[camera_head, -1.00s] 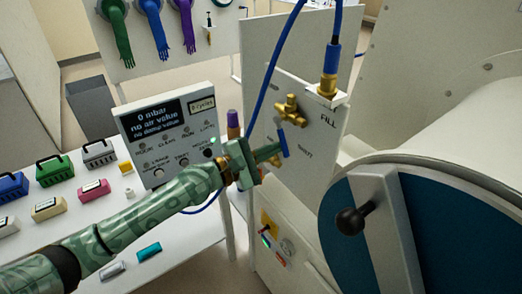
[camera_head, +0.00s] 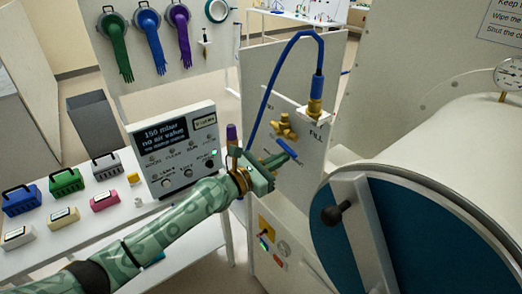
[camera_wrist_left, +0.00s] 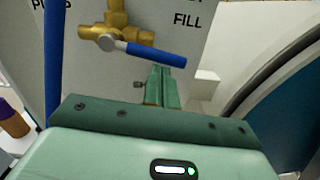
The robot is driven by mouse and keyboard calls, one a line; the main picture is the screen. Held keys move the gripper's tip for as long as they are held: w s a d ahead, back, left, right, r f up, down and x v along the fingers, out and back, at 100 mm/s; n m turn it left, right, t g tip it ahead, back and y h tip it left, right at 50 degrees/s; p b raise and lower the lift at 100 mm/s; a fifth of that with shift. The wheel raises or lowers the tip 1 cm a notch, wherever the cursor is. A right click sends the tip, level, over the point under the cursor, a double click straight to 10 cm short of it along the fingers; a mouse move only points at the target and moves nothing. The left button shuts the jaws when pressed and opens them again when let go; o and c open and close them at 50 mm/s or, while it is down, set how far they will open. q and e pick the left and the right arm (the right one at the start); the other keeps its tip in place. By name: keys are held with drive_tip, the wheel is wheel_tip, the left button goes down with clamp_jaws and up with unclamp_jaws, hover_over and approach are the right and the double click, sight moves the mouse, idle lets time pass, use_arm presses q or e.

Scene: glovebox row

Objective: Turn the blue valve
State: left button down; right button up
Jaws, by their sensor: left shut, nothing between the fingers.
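The blue valve handle (camera_head: 287,150) sits on a brass fitting (camera_head: 284,126) on the white panel. In the head view it slants down to the right. In the left wrist view the handle (camera_wrist_left: 157,55) runs nearly level, its right end a little lower, with the brass fitting (camera_wrist_left: 112,32) at its left end. My left gripper (camera_head: 277,161) is shut and empty, just below the handle. In the left wrist view its fingers (camera_wrist_left: 165,80) rise under the handle's right part, touching or very close; I cannot tell which. My right gripper is not in view.
A blue hose (camera_head: 268,85) arches from a brass port above the valve down past it. A display box (camera_head: 171,147) reading 150 mbar stands to the left. A round blue door (camera_head: 320,238) with a black knob is at right. Small coloured cases stand on the white table (camera_head: 110,235).

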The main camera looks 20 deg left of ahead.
use_arm(q)
drive_tip(key=shift+s+d+r+n+p, duration=0.1)
drive_tip(key=shift+r+n+p, duration=0.3)
drive_tip(key=shift+n+p, duration=0.25)
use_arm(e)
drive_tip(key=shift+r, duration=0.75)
